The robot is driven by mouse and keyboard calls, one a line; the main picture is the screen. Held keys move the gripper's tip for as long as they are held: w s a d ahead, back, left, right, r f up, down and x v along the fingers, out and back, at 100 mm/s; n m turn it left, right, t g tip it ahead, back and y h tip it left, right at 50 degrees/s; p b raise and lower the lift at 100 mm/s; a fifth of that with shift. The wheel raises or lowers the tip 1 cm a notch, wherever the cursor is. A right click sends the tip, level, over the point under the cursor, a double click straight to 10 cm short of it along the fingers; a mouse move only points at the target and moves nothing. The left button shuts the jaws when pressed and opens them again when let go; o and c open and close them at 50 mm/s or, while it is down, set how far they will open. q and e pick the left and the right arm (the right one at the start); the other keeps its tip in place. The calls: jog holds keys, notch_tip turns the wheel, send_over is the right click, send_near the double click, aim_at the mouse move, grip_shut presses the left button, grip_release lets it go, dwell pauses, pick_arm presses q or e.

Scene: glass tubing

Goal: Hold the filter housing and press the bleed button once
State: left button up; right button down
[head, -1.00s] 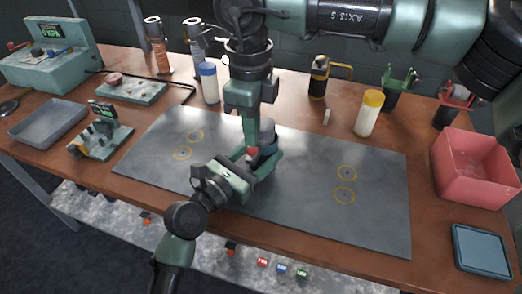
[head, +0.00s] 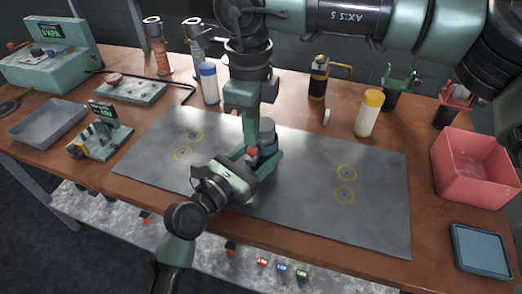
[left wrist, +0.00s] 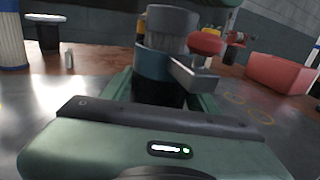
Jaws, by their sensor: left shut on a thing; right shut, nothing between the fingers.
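The filter housing (head: 267,132) is a dark cylinder with a blue-grey band and a grey cap (left wrist: 172,22), upright over the grey mat's middle. My left gripper (head: 265,158) is shut on its lower part, which the gripper largely hides. The red bleed button (head: 252,151) sits on a grey side bracket of the housing, clearer in the left wrist view (left wrist: 206,42). My right gripper (head: 251,140) is shut and empty, pointing down just above the button. It overlaps the button in the head view, so I cannot tell whether they touch.
The grey mat (head: 310,215) has yellow ring marks and is otherwise clear. A white bottle with a blue cap (head: 209,85), a yellow-capped bottle (head: 368,115) and a black canister (head: 318,82) stand behind. A pink bin (head: 475,170) and blue tray (head: 480,250) are right.

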jog(key=shift+f, duration=0.45)
jog(key=shift+f, duration=0.7)
jog(key=shift+r, duration=0.85)
dwell(0.3)
pick_arm(q)
jog(key=shift+f, duration=0.1)
pick_arm(e)
jog(key=shift+r, duration=3)
notch_tip(320, 180, up, 12)
send_over(252, 148)
